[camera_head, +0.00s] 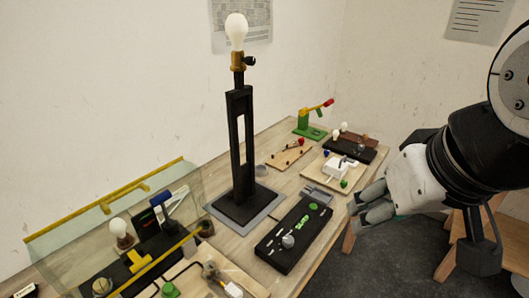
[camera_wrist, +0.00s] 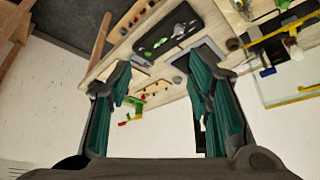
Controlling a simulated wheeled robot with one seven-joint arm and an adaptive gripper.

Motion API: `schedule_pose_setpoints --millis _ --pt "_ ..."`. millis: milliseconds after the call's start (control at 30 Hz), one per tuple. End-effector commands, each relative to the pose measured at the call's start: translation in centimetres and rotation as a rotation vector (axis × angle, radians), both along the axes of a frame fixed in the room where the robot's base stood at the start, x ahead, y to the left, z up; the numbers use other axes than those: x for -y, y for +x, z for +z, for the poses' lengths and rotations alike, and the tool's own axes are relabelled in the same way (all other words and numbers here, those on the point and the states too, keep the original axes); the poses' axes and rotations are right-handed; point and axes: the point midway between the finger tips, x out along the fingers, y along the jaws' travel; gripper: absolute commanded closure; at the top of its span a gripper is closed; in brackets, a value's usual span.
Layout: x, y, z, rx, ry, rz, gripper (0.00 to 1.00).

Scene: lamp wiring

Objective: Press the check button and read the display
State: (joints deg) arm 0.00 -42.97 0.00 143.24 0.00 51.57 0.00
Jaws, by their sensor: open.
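A long black tester box (camera_head: 280,250) lies on the workbench in front of the lamp. On its top are a lit green display (camera_head: 302,224), a green button (camera_head: 313,206) near its far end and a grey knob (camera_head: 288,241). The display's characters are too small to read. I cannot tell for sure which control is the check button. The box also shows in the wrist view (camera_wrist: 150,45). My gripper (camera_head: 368,205) is right of the box, apart from it, near the bench's right edge. In the wrist view its green-padded fingers (camera_wrist: 162,70) are spread and empty.
A tall black lamp (camera_head: 234,150) with a bulb stands on a grey mat behind the box. A clear guard with yellow rails (camera_head: 108,200) stands at the left.

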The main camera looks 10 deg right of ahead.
Motion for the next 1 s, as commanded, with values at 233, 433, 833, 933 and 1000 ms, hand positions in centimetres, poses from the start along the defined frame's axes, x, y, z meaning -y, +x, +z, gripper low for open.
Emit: schedule_pose_setpoints --millis 233,433,833,933,1000 --pt "0.0 0.0 0.0 0.0 0.0 0.0 0.54" --pt "0.0 0.0 0.0 0.0 0.0 0.0 0.74" --pt "0.0 0.0 0.0 0.0 0.0 0.0 1.0" --pt "0.0 0.0 0.0 0.0 0.0 0.0 1.0" --pt "0.0 0.0 0.0 0.0 0.0 0.0 1.0"
